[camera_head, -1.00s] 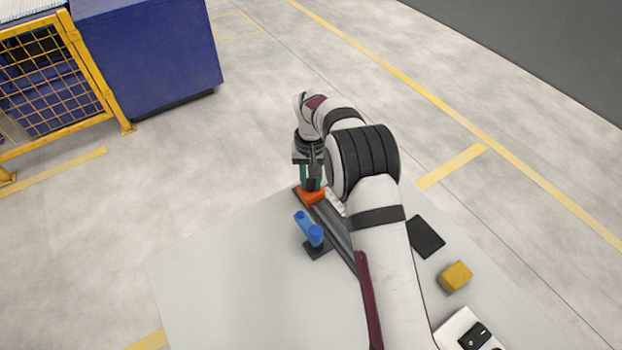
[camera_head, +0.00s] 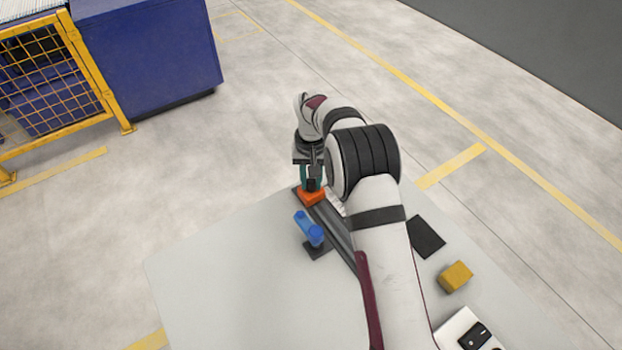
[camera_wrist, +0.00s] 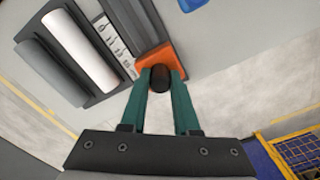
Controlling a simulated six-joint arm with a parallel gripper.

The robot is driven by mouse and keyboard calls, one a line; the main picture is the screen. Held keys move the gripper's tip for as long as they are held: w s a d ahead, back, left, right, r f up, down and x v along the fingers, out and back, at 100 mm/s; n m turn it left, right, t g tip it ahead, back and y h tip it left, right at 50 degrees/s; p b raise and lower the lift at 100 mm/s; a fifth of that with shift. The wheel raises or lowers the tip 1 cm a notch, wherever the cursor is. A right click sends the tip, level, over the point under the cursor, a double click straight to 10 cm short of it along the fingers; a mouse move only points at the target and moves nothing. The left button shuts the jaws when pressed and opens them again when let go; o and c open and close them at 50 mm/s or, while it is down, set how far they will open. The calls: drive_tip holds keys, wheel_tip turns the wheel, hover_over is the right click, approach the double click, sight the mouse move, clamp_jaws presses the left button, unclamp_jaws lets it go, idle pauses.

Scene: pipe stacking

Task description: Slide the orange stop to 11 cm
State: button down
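The orange stop (camera_head: 311,196) sits on the far end of a dark rail (camera_head: 338,236), near the table's far corner. In the wrist view, the orange stop (camera_wrist: 152,57) has a black knob (camera_wrist: 160,79) standing on it. My gripper (camera_head: 312,183) is upright over the stop. In the wrist view, the teal fingers of my gripper (camera_wrist: 161,80) lie on both sides of the knob and appear to touch it. A pale scale (camera_wrist: 113,45) with marks runs beside the rail; its figures are too small to read.
A blue handle (camera_head: 309,231) on a dark base stands left of the rail. A white cylinder (camera_wrist: 80,50) and a grey cylinder (camera_wrist: 47,70) lie beside the scale. A yellow block (camera_head: 456,277) and a black pad (camera_head: 426,237) lie right of my arm. The table's left part is clear.

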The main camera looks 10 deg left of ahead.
drive_tip(key=s+d, duration=0.2)
drive_tip(key=d, duration=0.1)
drive_tip(key=shift+s, duration=0.35)
drive_tip(key=c, duration=0.7)
unclamp_jaws()
drive_tip(key=shift+a, duration=0.1)
drive_tip(key=shift+o, duration=0.2)
wheel_tip(320, 180, up, 16)
